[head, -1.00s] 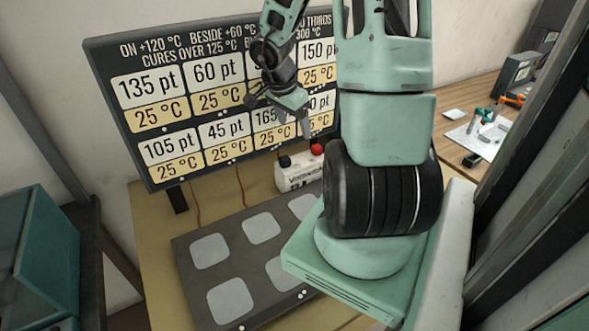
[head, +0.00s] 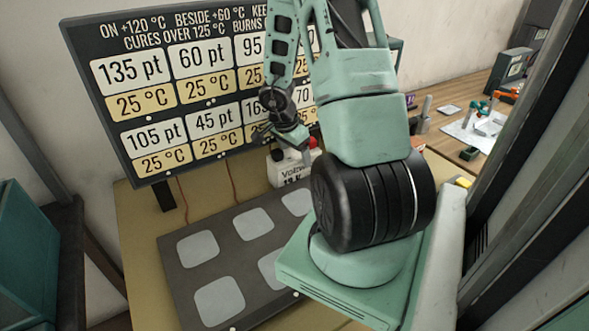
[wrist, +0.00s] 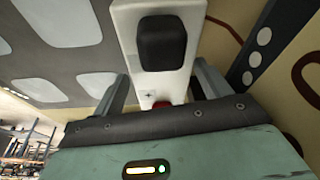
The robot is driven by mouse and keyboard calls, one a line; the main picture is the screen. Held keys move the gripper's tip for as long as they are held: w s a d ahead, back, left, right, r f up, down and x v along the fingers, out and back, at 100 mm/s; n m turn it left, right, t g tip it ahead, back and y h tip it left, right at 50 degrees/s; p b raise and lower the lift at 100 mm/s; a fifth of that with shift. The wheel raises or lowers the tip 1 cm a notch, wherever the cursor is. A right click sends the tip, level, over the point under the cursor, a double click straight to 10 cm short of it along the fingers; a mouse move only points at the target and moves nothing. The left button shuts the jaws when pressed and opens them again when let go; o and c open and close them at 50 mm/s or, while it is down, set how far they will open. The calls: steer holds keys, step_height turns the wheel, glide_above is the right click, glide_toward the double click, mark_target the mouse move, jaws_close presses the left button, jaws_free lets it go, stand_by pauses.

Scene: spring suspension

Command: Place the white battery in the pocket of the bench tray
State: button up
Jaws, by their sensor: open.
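The white battery (head: 286,176) stands upright on the yellowish bench behind a dark slab, with a black cap and a red cap on top. In the wrist view, the white battery (wrist: 125,15) lies between my finger lines, its black cap large and its red cap partly hidden by my gripper body. My gripper (head: 297,147) is open, right above the battery's top; in the wrist view its fingers (wrist: 162,88) lie on either side of the battery. I cannot tell whether they touch it. The dark slab (head: 222,255) carries several pale rounded pads; I see no clear tray pocket.
A sign board (head: 150,110) with point and temperature labels stands behind the bench. My arm covers the slab's right side. A wooden table (head: 440,125) with tools and a white sheet is at the right. A teal cabinet (head: 35,250) is at the left.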

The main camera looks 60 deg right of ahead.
steer(key=x, duration=0.2)
steer(key=shift+f, duration=0.3)
jaws_close()
steer(key=shift+w+d+r, duration=0.1)
steer(key=shift+r, duration=0.05)
